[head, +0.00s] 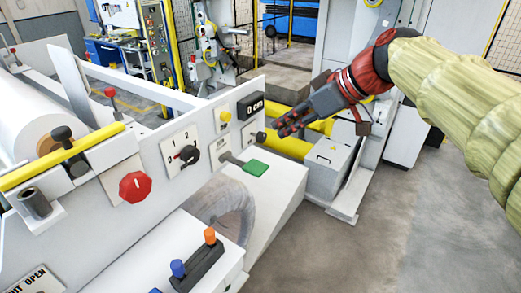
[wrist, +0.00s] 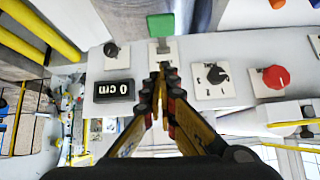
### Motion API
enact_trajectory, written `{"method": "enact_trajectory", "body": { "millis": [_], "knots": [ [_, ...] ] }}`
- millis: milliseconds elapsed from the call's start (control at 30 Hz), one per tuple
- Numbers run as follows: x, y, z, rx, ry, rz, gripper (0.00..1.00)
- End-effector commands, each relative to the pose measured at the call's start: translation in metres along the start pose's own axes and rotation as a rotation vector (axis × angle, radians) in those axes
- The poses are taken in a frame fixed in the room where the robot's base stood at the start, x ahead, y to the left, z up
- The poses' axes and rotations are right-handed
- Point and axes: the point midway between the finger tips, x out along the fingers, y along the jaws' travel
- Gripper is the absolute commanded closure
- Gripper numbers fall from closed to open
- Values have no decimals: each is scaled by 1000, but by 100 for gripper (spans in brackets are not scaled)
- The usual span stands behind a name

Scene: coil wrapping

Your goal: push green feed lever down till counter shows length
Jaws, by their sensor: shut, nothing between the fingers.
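The green feed lever (head: 256,167) sticks out from the front of the white machine panel in the head view. In the wrist view the green lever (wrist: 160,25) is at the top centre, beyond my fingertips. The counter (head: 250,105) reads 0 cm; it also shows upside down in the wrist view (wrist: 114,90). My gripper (head: 283,128) is shut and empty, to the right of the panel and above the lever in the head view. In the wrist view my gripper (wrist: 160,72) points at the lever's plate, apparently apart from the lever.
A rotary switch (head: 190,154), a red knob (head: 135,187), a yellow button (head: 225,116) and a black knob (head: 261,137) are on the panel. Blue and orange levers (head: 195,262) stand at the front. A yellow bar (head: 62,157) crosses the left. Grey floor is clear at lower right.

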Motion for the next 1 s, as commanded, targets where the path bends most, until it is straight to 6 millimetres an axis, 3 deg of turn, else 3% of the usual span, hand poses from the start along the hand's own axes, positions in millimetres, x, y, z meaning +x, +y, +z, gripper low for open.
{"method": "enact_trajectory", "body": {
  "millis": [567, 767, 1000],
  "knots": [
    [6, -1, 1, -48, -4, -3, 100],
    [35, -2, 1, -48, -6, -5, 100],
    [82, -2, 1, -48, -6, -5, 100]
  ]
}}
